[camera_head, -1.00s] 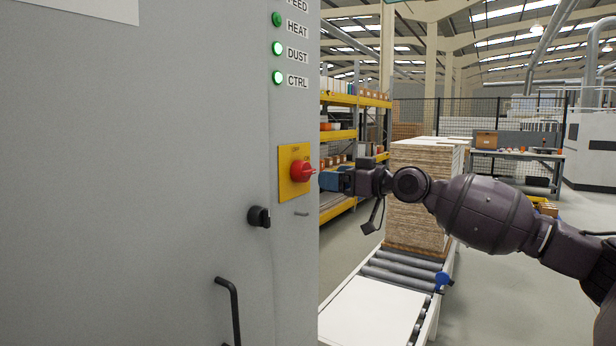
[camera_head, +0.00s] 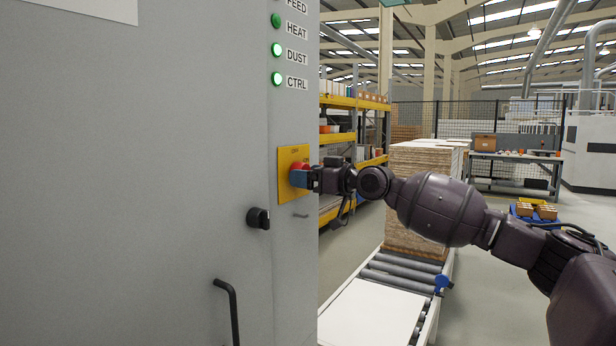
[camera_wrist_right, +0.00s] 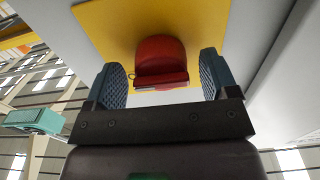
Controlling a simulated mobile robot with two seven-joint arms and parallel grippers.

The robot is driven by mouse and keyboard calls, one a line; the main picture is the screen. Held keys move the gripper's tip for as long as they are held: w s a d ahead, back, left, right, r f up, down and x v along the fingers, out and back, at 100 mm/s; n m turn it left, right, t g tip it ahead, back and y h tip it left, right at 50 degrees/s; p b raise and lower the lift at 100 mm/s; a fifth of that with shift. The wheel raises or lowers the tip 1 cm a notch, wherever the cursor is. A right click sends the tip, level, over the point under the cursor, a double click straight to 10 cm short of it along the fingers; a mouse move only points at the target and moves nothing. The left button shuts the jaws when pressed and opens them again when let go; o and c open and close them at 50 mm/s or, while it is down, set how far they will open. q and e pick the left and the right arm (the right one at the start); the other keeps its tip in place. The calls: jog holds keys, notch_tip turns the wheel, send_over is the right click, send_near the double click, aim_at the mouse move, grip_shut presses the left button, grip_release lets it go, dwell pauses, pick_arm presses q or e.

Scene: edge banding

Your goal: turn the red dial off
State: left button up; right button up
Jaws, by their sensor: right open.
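The red dial (camera_head: 298,168) sits on a yellow plate (camera_head: 289,188) on the side face of the grey cabinet. My right gripper (camera_head: 302,178) is at the dial and partly covers it in the head view. In the right wrist view the red dial (camera_wrist_right: 162,62) lies between the two blue fingers of my right gripper (camera_wrist_right: 162,78). The fingers are open, with a gap on each side of the dial. The dial's full pointer position is hard to tell. My left gripper is in neither view.
A black knob (camera_head: 258,218) and a black handle (camera_head: 228,305) stick out from the grey cabinet (camera_head: 150,180). Indicator lamps (camera_head: 277,79) sit above the dial. A roller conveyor (camera_head: 405,275) with stacked boards (camera_head: 425,165) stands behind my right arm.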

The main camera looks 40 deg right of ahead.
jog(key=shift+w+a, duration=0.1)
jog(key=c, duration=0.9)
